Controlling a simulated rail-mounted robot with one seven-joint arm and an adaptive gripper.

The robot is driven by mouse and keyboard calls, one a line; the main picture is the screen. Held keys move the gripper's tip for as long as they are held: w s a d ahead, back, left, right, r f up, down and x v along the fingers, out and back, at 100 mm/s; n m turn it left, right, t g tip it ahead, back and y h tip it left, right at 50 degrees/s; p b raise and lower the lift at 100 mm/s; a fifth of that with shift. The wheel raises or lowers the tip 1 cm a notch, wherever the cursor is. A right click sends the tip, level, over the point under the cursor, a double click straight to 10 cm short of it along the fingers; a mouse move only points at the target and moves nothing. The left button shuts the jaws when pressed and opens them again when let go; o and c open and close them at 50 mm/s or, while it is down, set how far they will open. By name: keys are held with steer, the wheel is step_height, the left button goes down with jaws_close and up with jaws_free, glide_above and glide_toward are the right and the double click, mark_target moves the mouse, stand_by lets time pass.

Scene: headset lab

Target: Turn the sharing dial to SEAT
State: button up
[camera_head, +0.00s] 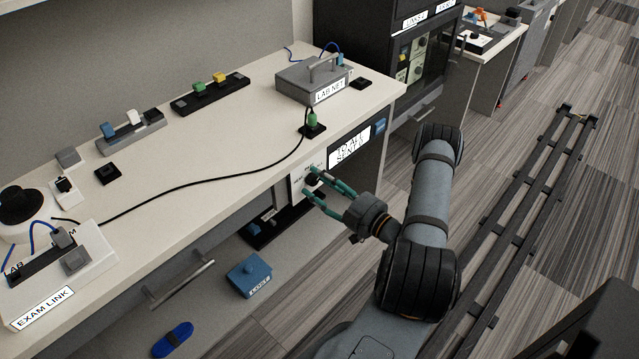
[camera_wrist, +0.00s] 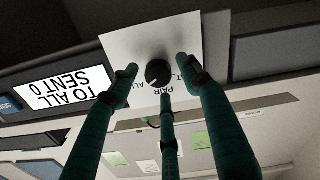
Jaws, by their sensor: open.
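The sharing dial (camera_wrist: 158,73) is a round black knob on a white plate (camera_wrist: 127,48) on the front of the bench. In the wrist view the plate's lettering is upside down; ALL and PAIR can be read, and another label is partly hidden by a finger. I cannot clearly tell which label the dial points to. My gripper (camera_head: 313,182) is open in front of the plate, its teal fingers spread around the dial with space showing between; contact cannot be told. In the wrist view the fingertips (camera_wrist: 156,68) lie either side of the knob and below it.
A lit display (camera_head: 350,147) reading "TO ALL SENT 0" is beside the plate. A black cable crosses the bench top (camera_head: 220,150) to a green plug (camera_head: 311,119) above. A blue box (camera_head: 249,276) sits on the shelf below.

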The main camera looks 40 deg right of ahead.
steer(key=shift+c, duration=1)
steer(key=c, duration=0.9)
